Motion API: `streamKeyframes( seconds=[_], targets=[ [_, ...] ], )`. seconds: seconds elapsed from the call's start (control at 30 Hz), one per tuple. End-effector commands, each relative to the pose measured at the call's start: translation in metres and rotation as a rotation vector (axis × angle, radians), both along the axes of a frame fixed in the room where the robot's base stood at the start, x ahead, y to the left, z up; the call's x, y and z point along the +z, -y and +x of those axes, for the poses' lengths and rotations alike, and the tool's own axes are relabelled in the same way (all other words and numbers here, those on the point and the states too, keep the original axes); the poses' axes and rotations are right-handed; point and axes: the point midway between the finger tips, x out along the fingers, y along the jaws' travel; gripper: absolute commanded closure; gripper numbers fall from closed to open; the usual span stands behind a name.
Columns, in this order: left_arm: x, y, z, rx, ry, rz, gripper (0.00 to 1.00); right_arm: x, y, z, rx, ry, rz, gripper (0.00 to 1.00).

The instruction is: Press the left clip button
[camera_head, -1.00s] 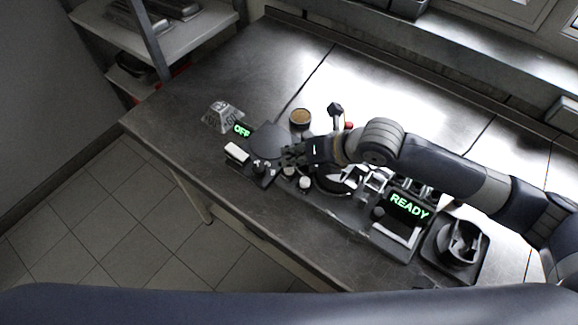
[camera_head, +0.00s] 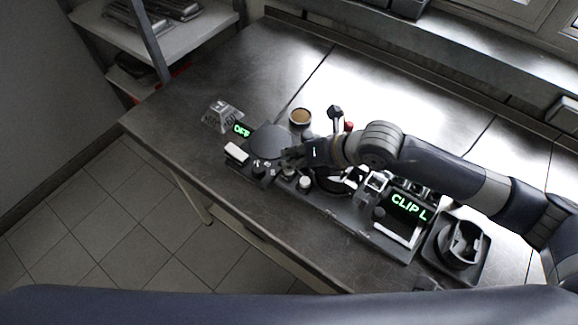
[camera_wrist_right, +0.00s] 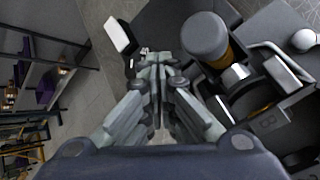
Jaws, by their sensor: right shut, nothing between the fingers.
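My right gripper (camera_head: 287,157) is shut and empty, held low over the left part of the dark fixture on the bench. In the right wrist view its closed fingertips (camera_wrist_right: 155,58) point at the fixture, beside a grey round-topped cylinder (camera_wrist_right: 205,38) with an orange collar. A display (camera_head: 408,206) on the fixture reads "CLIP L" in green. Small light knobs (camera_head: 305,183) stand just right of and below the gripper. I cannot tell which part is the left clip button, or whether the fingertips touch anything. My left gripper is not in view.
A second display (camera_head: 241,130) reads "OFF" beside a dark round plate (camera_head: 270,140). A grey metal block (camera_head: 222,116), a brown-topped cup (camera_head: 300,117) and a dark round holder (camera_head: 462,243) stand on the bench. The bench's left end (camera_head: 165,108) is clear.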

Motion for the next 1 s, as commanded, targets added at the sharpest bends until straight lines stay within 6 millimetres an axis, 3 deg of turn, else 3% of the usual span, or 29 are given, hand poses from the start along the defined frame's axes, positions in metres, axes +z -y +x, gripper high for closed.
streamKeyframes(
  seconds=[0.33,0.7,1.0],
  targets=[
    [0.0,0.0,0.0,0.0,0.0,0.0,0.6,-0.001,0.0,0.0,0.0,-0.002,-0.001,1.0],
    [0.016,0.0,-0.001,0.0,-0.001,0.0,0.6,0.017,0.0,0.0,0.0,-0.001,-0.001,1.0],
    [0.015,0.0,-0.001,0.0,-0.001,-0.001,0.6,0.017,0.0,0.0,0.001,-0.001,0.0,1.0]
  ],
)
